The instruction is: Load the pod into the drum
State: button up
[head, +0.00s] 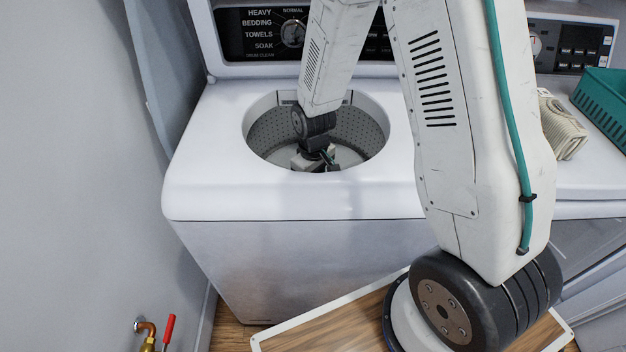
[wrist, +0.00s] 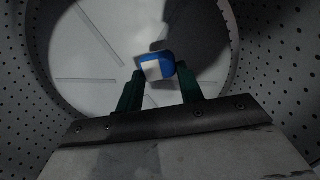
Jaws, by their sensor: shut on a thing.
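The pod (wrist: 157,68) is small, blue and white, and shows in the wrist view between my gripper's two dark green fingers (wrist: 160,84). The jaws are shut on it. Around and beyond it is the drum, with a perforated wall and a pale grey floor (wrist: 90,60). In the head view my arm reaches down through the round opening of the drum (head: 262,137), and my gripper (head: 326,162) is inside, below the rim. The pod cannot be made out in the head view. The gap between pod and drum floor is hard to judge.
A grey wall (head: 70,150) is close on the left. At right are a rolled cloth (head: 562,125), a teal basket (head: 605,100) and a second machine.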

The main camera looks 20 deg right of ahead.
jog(key=shift+f, duration=0.6)
jog(key=o, duration=0.9)
jog(key=shift+o, duration=0.2)
notch_tip(320, 180, up, 14)
jog(key=s+d+r+m, duration=0.2)
jog(key=s+r, duration=0.9)
jog(key=r, duration=0.3)
jog(key=s+r+m, duration=0.1)
jog(key=s+r, duration=0.1)
jog(key=s, duration=0.4)
jog(key=s+d+r+m+t, duration=0.1)
jog(key=s+r, duration=0.2)
jog(key=s, duration=0.4)
jog(key=shift+s+d+r+m, duration=0.2)
jog(key=shift+d+r+m, duration=0.05)
jog(key=shift+r+m, duration=0.05)
